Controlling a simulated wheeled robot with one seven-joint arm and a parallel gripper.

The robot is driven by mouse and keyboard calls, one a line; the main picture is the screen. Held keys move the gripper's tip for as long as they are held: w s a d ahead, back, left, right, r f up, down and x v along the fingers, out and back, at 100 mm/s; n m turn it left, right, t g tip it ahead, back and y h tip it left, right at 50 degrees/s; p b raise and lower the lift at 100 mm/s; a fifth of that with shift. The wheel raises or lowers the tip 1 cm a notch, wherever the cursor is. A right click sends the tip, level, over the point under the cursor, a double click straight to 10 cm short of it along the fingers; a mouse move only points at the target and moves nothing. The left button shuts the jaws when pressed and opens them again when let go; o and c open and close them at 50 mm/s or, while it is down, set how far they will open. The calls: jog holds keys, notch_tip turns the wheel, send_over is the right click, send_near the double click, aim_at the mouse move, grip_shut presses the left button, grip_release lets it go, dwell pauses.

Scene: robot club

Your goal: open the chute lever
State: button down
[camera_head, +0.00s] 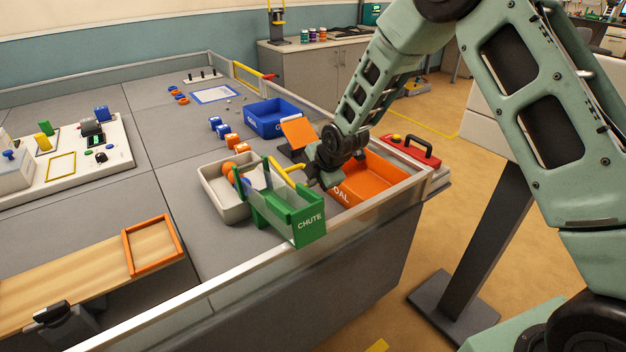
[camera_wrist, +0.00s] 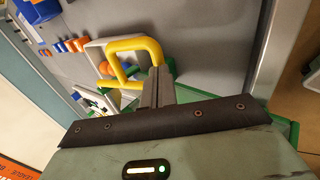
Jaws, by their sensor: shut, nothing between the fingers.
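The green chute (camera_head: 306,228), marked CHUTE, stands at the table's front edge. Its yellow lever (camera_head: 287,168) rises behind it and appears in the wrist view as a yellow loop (camera_wrist: 137,43). My gripper (camera_head: 314,177) is low over the table, just right of the lever. In the wrist view my shut, empty fingers (camera_wrist: 158,82) lie beside the loop's right end. I cannot tell whether they touch it. The chute is mostly hidden behind my gripper in the wrist view, with a green edge (camera_wrist: 288,130) showing.
A grey tray (camera_head: 211,200) with balls stands left of the chute. An orange goal bin (camera_head: 385,205) is close on the right, with a tilted orange panel (camera_head: 298,131) behind my gripper. A blue bin (camera_head: 271,123) and several small blocks lie farther back. A metal rail (camera_head: 250,256) edges the table.

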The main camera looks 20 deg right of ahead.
jog(key=shift+f, duration=0.2)
jog(key=shift+t, duration=0.6)
jog(key=shift+w+a+f+b, duration=0.1)
jog(key=shift+w+f+b, duration=0.05)
jog(key=shift+f+b, duration=1.2)
jog(key=shift+w+f+b, duration=0.1)
jog(key=shift+f+b, duration=0.9)
jog(key=shift+b, duration=0.5)
